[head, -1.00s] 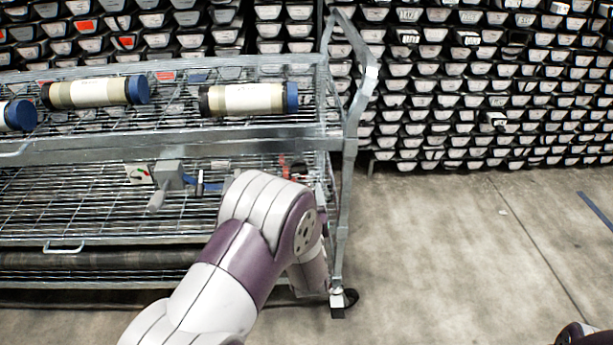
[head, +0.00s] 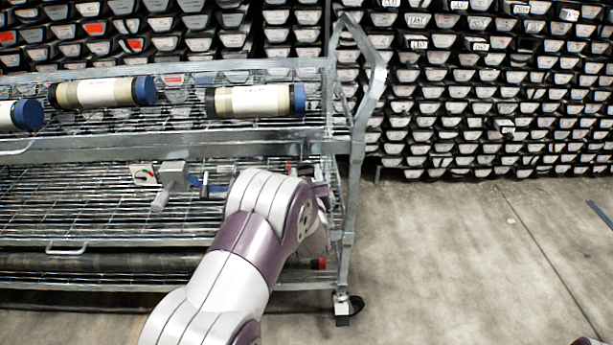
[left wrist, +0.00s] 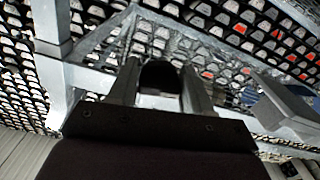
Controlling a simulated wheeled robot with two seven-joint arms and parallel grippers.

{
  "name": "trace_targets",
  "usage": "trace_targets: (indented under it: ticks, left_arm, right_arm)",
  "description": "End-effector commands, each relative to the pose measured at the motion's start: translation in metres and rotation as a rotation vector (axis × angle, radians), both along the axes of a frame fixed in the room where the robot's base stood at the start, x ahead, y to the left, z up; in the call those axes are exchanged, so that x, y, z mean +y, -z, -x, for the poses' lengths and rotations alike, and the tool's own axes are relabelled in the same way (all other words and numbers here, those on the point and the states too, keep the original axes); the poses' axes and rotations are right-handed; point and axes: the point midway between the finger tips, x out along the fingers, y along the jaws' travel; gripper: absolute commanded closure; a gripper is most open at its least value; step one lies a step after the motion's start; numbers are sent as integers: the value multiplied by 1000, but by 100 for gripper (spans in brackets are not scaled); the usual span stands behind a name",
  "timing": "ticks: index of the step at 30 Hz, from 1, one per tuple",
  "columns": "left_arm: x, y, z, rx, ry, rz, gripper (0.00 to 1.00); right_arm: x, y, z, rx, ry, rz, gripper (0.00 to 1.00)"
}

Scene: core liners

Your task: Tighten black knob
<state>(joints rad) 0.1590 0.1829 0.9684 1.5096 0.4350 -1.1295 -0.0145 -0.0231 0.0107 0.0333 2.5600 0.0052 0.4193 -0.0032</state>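My left arm rises from the bottom of the head view to the cart's right end. Its gripper is hidden there behind my own arm. In the left wrist view my left gripper (left wrist: 161,82) points up toward the cart frame, its two fingers apart. A dark rounded shape (left wrist: 160,75) shows between them; I cannot tell whether it is the black knob or whether the fingers touch it. On the lower shelf a grey clamp-like device (head: 173,176) has a small black upright part (head: 205,186) beside it. My right gripper is out of view.
The metal wire cart (head: 180,150) carries core tubes with blue caps, one at the right (head: 255,101) and one further left (head: 100,93). Racks of core trays (head: 470,90) fill the back. The concrete floor (head: 470,260) right of the cart is clear.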

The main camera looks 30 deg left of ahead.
Motion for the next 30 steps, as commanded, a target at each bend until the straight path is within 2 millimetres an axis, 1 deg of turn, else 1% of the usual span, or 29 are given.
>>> trace_targets:
  ticks: [5, 11, 17, 30]
  left_arm:
    - [0, 0, 0, 10, 0, -15, 81]
    - [0, -1, 1, 56, -1, -88, 81]
    - [1, -2, 1, 139, -1, -222, 81]
    - [3, -2, 2, 359, 1, -580, 81]
  right_arm:
    - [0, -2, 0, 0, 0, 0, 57]
    - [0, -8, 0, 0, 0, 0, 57]
    - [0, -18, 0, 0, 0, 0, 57]
    - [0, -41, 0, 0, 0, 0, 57]
